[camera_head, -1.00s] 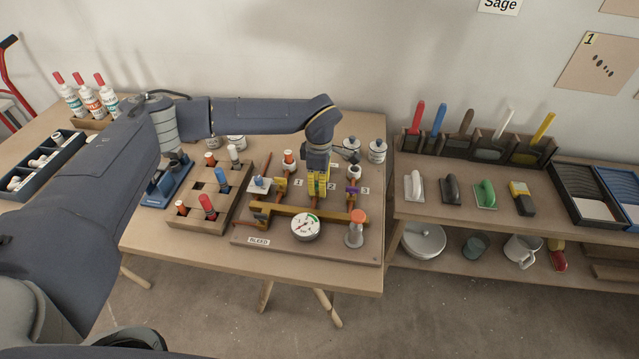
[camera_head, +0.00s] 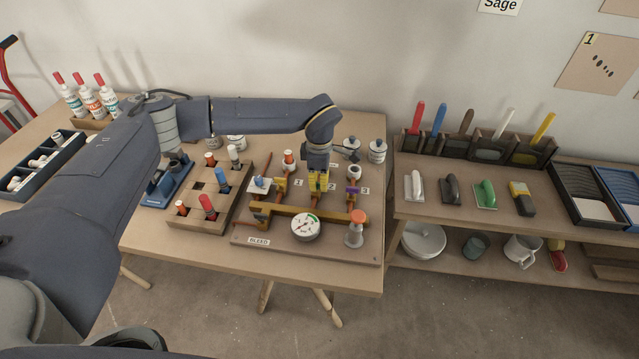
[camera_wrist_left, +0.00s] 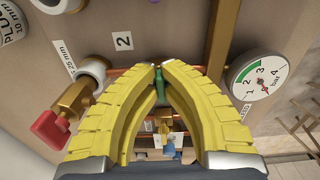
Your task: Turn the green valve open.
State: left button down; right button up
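The valve board (camera_head: 325,254) lies on the table, with pipes, numbered labels and a gauge. My left gripper (camera_head: 318,190) points down at the branch by label 2. In the left wrist view its yellow fingers (camera_wrist_left: 160,68) lie close on both sides of the green valve's handle (camera_wrist_left: 159,88) and look shut on it. The handle runs roughly up and down that picture; the fingers hide part of it. A red valve (camera_wrist_left: 48,130) is left of the fingers, and a blue handle (camera_wrist_left: 169,149) shows between them. My right gripper is not in view.
The pressure gauge (camera_head: 305,227) sits on the board close in front of my left gripper. An orange-capped fitting (camera_head: 356,229) stands at its front right. A wooden peg block (camera_head: 191,217) is to the left. A shelf with tools (camera_head: 478,160) stands to the right.

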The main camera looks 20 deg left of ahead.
pick_arm(q)
jog(key=n, duration=0.4)
jog(key=shift+w, duration=0.15)
jog(key=n, duration=0.4)
jog(key=shift+w+a+n, duration=0.15)
jog(key=shift+a+n, duration=0.05)
jog(key=shift+n, duration=0.1)
jog(key=n, duration=0.4)
jog(key=shift+w+a, duration=0.1)
jog(key=shift+a, duration=0.1)
jog(key=shift+a+n, duration=0.15)
jog(key=shift+n, duration=2.25)
jog(key=c, duration=1.5)
grip_release()
jog(key=shift+c, duration=0.2)
